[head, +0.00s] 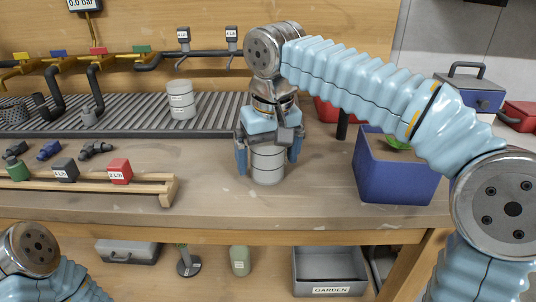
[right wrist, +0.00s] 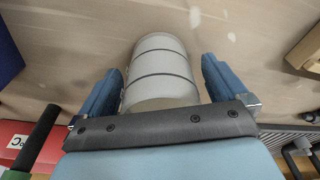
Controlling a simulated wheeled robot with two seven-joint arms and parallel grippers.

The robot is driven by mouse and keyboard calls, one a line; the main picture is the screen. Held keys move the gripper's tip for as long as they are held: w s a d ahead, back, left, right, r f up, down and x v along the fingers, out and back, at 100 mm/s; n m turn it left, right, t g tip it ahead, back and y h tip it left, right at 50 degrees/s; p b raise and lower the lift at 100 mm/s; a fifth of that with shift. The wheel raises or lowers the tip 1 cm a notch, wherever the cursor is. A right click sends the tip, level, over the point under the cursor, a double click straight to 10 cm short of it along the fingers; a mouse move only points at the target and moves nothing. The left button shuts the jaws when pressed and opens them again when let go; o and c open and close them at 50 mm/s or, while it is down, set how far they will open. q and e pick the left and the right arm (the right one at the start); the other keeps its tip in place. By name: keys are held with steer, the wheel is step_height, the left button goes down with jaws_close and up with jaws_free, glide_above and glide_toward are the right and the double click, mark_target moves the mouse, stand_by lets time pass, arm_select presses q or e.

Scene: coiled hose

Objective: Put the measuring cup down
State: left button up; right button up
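The measuring cup (head: 267,166), a pale grey cylinder with dark rings, stands upright on the wooden bench in the middle of the head view. It also shows in the right wrist view (right wrist: 161,72). My right gripper (head: 268,160) is above it with one blue finger on each side. Narrow gaps show between the fingers and the cup, so the gripper (right wrist: 162,85) looks open around it. The cup's top is partly hidden under the gripper. My left gripper is out of view; only part of my left arm shows at the bottom left.
A similar pale cylinder with labels (head: 181,100) stands on the ribbed grey rack (head: 120,118) behind. A wooden rail with weighted blocks (head: 90,188) lies to the left. A blue planter box (head: 395,178) stands to the right. Bare bench lies in front of the cup.

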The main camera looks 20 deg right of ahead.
step_height(320, 180, up, 12)
steer(key=s+p, duration=0.1)
steer(key=p, duration=0.3)
steer(key=shift+s, duration=0.35)
steer(key=shift+d, duration=0.1)
